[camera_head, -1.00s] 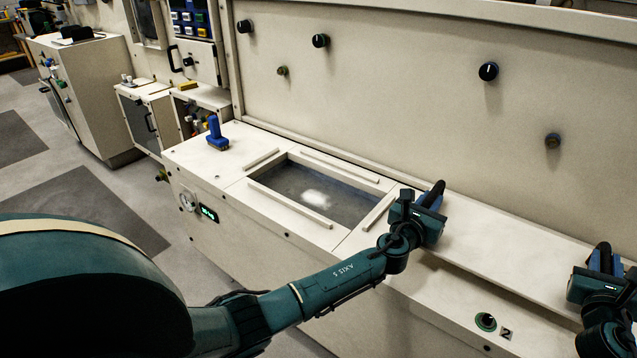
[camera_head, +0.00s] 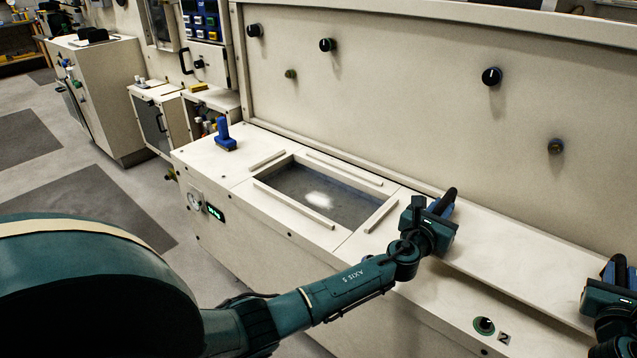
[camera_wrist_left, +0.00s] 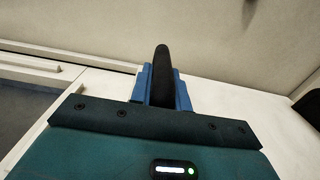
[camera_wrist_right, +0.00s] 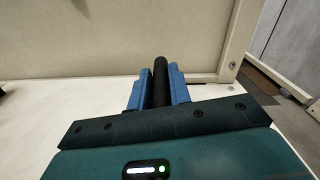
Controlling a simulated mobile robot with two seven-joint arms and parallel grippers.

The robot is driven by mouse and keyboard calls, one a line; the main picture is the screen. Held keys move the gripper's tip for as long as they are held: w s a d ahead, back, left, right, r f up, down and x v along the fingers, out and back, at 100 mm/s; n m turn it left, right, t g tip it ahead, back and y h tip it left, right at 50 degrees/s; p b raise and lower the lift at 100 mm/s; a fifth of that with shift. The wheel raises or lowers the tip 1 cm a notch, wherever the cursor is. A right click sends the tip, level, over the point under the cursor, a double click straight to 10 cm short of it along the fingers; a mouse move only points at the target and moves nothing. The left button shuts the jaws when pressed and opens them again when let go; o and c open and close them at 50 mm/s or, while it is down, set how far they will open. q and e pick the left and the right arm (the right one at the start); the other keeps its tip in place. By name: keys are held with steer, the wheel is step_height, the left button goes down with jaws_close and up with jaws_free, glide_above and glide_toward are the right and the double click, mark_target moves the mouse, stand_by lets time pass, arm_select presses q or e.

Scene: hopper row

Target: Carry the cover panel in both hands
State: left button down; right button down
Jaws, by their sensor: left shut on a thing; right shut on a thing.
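The cover panel (camera_head: 520,262) is a long cream plate with black bar handles, to the right of the framed opening (camera_head: 320,192) in the hopper top. My left gripper (camera_head: 437,212) is shut on the panel's left handle, a black bar between blue fingers in the left wrist view (camera_wrist_left: 162,80). My right gripper (camera_head: 617,275), at the right picture edge, is shut on the other handle, a black bar in the right wrist view (camera_wrist_right: 160,80). A dark band shows under the panel's front edge; I cannot tell its height. The panel's right end is outside the head view.
A blue-handled tool (camera_head: 224,137) stands left of the opening. Raised strips (camera_head: 292,206) border the opening. A cream wall with black knobs (camera_head: 491,76) rises behind. Open floor lies at left.

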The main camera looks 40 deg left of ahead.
arm_select(q)
steer(key=shift+w+a, duration=0.1)
arm_select(e)
steer(key=shift+f, duration=0.1)
stand_by(0.7)
